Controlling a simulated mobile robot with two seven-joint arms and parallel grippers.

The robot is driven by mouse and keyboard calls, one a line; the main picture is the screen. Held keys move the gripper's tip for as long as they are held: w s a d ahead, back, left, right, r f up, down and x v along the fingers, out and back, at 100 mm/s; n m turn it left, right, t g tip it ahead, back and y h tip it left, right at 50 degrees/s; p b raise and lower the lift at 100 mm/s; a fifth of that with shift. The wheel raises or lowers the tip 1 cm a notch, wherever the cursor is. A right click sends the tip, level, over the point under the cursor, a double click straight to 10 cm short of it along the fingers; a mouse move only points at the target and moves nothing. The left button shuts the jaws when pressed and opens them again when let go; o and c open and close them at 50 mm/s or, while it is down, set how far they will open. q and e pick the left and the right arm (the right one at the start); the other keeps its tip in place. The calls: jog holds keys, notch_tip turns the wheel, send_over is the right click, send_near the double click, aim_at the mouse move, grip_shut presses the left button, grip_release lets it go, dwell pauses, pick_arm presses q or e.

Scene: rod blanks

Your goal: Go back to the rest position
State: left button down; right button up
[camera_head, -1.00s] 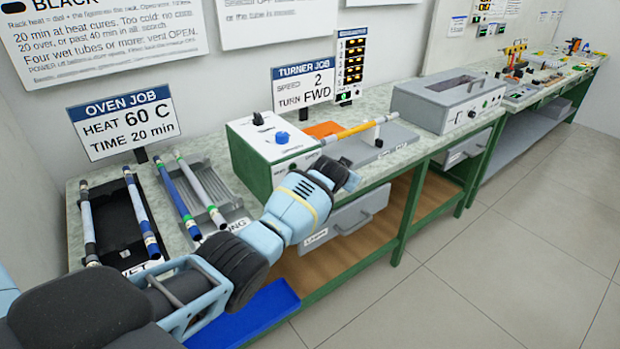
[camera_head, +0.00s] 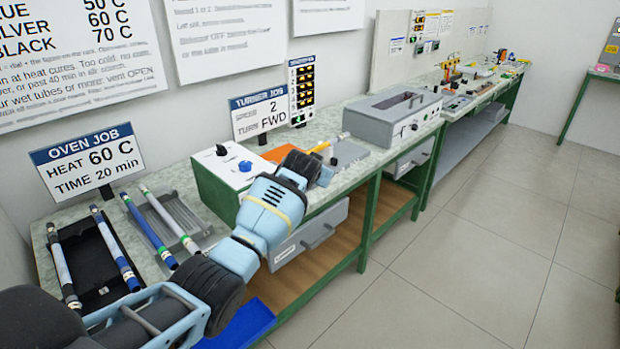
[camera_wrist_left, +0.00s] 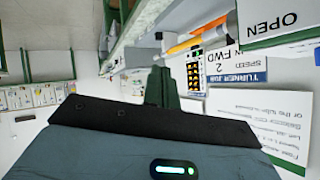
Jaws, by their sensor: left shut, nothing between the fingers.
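My left arm comes in from the lower left of the head view. I cannot tell the exact gap between gripper and turner. My right gripper is in neither view.
A black tray (camera_head: 92,262) and a grey rack (camera_head: 195,222) with rods are on the bench's left. A grey box (camera_head: 392,118) stands farther along. A drawer (camera_head: 310,238) and blue bin (camera_head: 240,325) are below. The floor (camera_head: 480,240) on the right is clear.

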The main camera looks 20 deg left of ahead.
pick_arm(q)
jog(key=shift+s+d+r, duration=0.1)
jog(key=shift+s+r, duration=0.05)
dwell(0.4)
jog(key=s+d+f+g+h, duration=0.1)
jog(key=s+d+f, duration=0.1)
jog(key=s+f, duration=1.1)
jog(key=s+d+f+h, duration=0.1)
jog(key=s+d+f, duration=0.2)
jog(key=s+f, duration=0.95)
jog(key=s+d+f+h, duration=0.1)
jog(key=s+f, duration=0.1)
jog(key=s, duration=1.2)
jog(key=s+d+f+g+h, duration=0.1)
jog(key=s+f, duration=0.1)
jog(key=s, duration=1.3)
jog(key=shift+d+f, duration=0.25)
jog(key=shift+f, duration=0.1)
